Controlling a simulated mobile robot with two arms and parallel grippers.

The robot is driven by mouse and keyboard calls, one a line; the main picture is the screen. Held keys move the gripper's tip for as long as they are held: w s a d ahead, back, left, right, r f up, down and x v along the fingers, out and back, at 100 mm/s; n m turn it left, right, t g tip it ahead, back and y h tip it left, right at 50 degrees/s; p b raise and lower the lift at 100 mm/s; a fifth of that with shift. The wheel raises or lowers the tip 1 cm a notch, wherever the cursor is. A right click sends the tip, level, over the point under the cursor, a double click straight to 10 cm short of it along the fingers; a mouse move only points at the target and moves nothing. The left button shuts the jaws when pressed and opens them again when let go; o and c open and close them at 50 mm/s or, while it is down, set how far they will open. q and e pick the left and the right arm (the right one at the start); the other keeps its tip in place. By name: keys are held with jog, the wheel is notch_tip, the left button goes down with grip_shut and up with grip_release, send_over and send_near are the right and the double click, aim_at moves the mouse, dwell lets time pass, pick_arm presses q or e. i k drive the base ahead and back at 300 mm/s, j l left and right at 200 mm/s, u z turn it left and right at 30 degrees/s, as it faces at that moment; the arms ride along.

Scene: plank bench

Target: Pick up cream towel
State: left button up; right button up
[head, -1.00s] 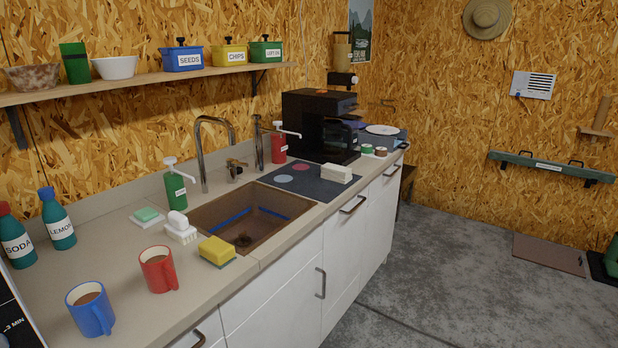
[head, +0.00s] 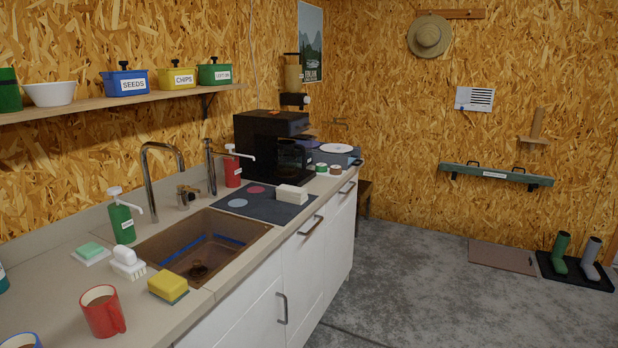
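A cream, block-shaped folded item that looks like the cream towel (head: 292,194) lies on the right part of a dark mat (head: 258,208), to the right of the sink. It is near the front edge of the counter. Nothing covers it. Neither of my grippers shows in the head view.
The counter (head: 60,270) holds a sink (head: 200,268), a yellow sponge (head: 168,286), a white brush (head: 127,262), a green soap pump (head: 121,218), a red pump (head: 232,168) and a red mug (head: 103,312). A black coffee machine (head: 268,143) stands behind the mat. The concrete floor (head: 420,275) to the right is open.

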aim_at(287, 193)
jog(key=i+l, duration=0.2)
jog(key=i, duration=0.2)
jog(key=i+l+z, duration=0.1)
jog(key=i, duration=0.25)
jog(key=i+l, duration=0.2)
jog(key=i, duration=0.2)
